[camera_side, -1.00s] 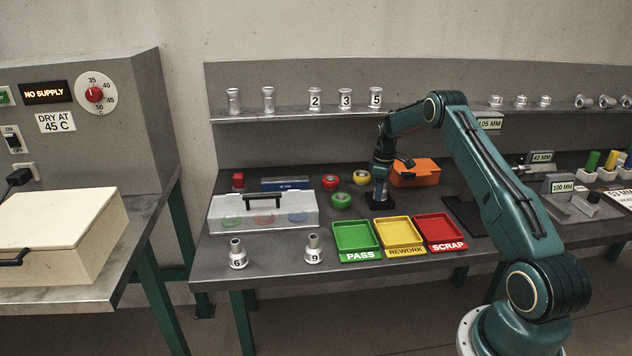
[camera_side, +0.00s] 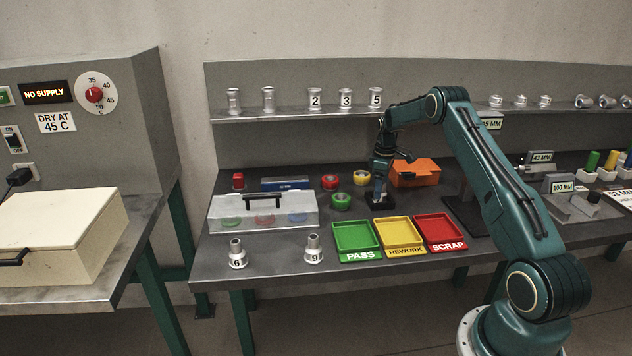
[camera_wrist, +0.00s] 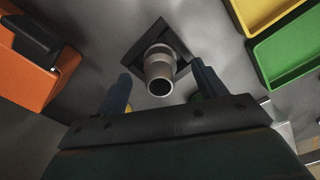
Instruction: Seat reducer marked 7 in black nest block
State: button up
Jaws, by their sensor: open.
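A grey metal reducer (camera_wrist: 159,68) stands in the black nest block (camera_wrist: 136,52) in the wrist view, with its open end toward the camera. No number shows on it from this angle. My gripper (camera_wrist: 160,84) is open, with one blue finger on each side of the reducer and a visible gap to each. In the side view my gripper (camera_side: 380,192) is low over the black nest block (camera_side: 380,204), and the reducer is hidden there. Reducers marked 6 (camera_side: 237,254) and 9 (camera_side: 313,250) stand at the bench front.
Green PASS (camera_side: 356,256), yellow REWORK (camera_side: 402,252) and red SCRAP (camera_side: 441,247) trays lie in front of the block. An orange box (camera_side: 415,172) is close behind. Tape rolls (camera_side: 341,201) and a clear-sided case (camera_side: 262,213) are to the left. Marked reducers line the shelf (camera_side: 290,116).

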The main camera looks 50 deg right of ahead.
notch_tip(320, 180, up, 12)
dwell(0.5)
jog(key=shift+f, duration=0.1)
jog(key=s+a+r+m+t+h, duration=0.1)
jog(key=s+a+r, duration=0.2)
jog(key=a+r, duration=0.75)
jog(key=s+a+r+t, duration=0.1)
jog(key=s+a+r, duration=0.2)
jog(key=a+r, duration=0.8)
jog(key=s+a+f+m+t, duration=0.1)
jog(key=s+a+t, duration=0.1)
jog(key=s+a, duration=1.05)
jog(key=s+a+f, duration=0.2)
jog(key=s+a, duration=0.1)
jog(key=s, duration=0.1)
jog(key=s+a+f+m+t+y, duration=0.1)
jog(key=s+a+f, duration=0.2)
jog(key=s+a, duration=0.1)
jog(key=shift+s+f+t, duration=0.2)
jog(key=shift+s+t, duration=0.1)
jog(key=shift+s, duration=0.5)
